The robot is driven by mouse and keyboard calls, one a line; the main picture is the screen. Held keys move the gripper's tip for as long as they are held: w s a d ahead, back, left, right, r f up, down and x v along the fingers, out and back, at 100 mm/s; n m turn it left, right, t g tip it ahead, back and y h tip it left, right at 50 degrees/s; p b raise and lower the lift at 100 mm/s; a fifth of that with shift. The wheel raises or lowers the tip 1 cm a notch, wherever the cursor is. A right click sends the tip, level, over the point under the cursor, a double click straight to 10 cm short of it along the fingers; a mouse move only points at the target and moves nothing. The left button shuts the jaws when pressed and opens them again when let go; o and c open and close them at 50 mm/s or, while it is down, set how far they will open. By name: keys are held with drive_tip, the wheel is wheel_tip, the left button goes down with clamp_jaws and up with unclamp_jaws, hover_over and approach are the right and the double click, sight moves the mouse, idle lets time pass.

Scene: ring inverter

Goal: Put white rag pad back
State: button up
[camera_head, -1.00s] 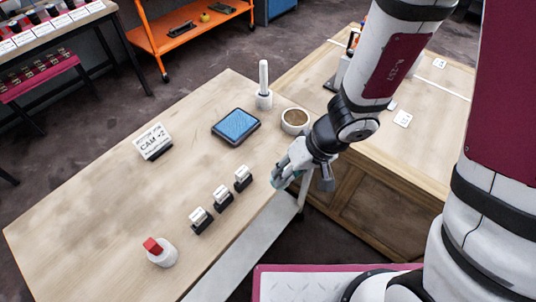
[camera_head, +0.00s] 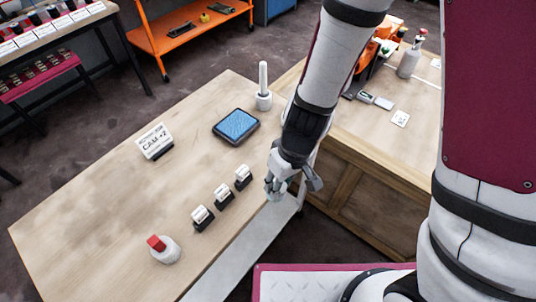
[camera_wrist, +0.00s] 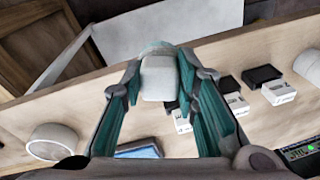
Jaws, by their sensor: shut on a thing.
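The white rag pad (camera_wrist: 158,78) is a pale, rounded block between my gripper's (camera_wrist: 160,85) teal-lined fingers in the wrist view. My gripper is shut on it. In the head view my gripper (camera_head: 290,186) hangs over the table's right edge, right of the small black holders. The pad is hard to make out there. A dark-rimmed tray with a blue top (camera_head: 236,125) lies on the table beyond my gripper; it also shows at the lower middle of the wrist view (camera_wrist: 138,151).
Several black holders with white cards (camera_head: 224,195) stand near the table edge. A round white bowl (camera_wrist: 52,142) shows in the wrist view. The table's left part is clear.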

drive_tip(key=a+n+h+p, duration=0.1)
drive_tip(key=a+n+h, duration=0.1)
drive_tip(key=a+n, duration=0.15)
drive_tip(key=w, duration=1)
drive_tip(key=w+f, duration=0.1)
drive_tip(key=w, duration=0.4)
drive_tip(key=shift+w+d+f, duration=0.1)
drive_tip(key=shift+w+d, duration=0.1)
drive_tip(key=shift+d, duration=0.05)
drive_tip(key=shift+f+p, duration=0.3)
drive_tip(key=shift+f, duration=1.45)
drive_tip(key=shift+c, duration=0.5)
drive_tip(key=o, duration=1.1)
drive_tip(key=shift+r, duration=0.1)
